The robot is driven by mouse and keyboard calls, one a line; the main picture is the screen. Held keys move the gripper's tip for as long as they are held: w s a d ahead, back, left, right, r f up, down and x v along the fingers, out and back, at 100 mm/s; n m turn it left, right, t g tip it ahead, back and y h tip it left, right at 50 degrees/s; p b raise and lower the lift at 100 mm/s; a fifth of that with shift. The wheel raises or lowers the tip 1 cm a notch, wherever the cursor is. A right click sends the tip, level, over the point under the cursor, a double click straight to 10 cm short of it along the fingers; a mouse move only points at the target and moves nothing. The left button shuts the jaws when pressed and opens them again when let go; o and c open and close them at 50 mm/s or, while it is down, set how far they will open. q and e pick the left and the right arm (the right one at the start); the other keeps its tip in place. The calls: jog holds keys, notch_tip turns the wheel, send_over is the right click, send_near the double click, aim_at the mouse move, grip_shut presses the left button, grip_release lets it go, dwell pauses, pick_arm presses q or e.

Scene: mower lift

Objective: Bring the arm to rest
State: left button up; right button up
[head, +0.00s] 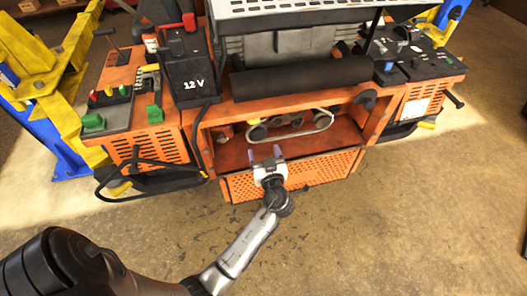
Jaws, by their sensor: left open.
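My left arm comes in from the lower left, and its gripper (265,156) is open in front of the orange mower's (300,88) open front bay. Its two fingers point away from me, toward the bay. I see nothing between them. The gripper's body covers part of the perforated orange panel (318,172) that slopes out below the bay; I cannot tell whether it touches the panel. My right gripper does not show.
A belt around pulleys (300,127) lies inside the bay. A black cable (150,163) loops off the left side. Blue and yellow lift posts (45,75) flank the machine. The concrete floor (400,225) in front is clear.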

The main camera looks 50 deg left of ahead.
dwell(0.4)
pick_arm(q)
jog(key=s+d+f+m+g+h, duration=0.1)
jog(key=s+d+f+m+h, duration=0.2)
jog(key=s+d+m+h, duration=0.8)
jog(key=s+d+f+m+g+h, duration=0.1)
jog(key=s+f+m+g+h, duration=0.2)
jog(key=s, duration=0.5)
jog(key=s+d+f+g+h, duration=0.1)
jog(key=s+d+f+h, duration=0.1)
jog(key=s+f, duration=0.45)
notch_tip(320, 180, up, 34)
jog(key=s+p, duration=0.1)
jog(key=p, duration=3.1)
jog(key=shift+s, duration=0.2)
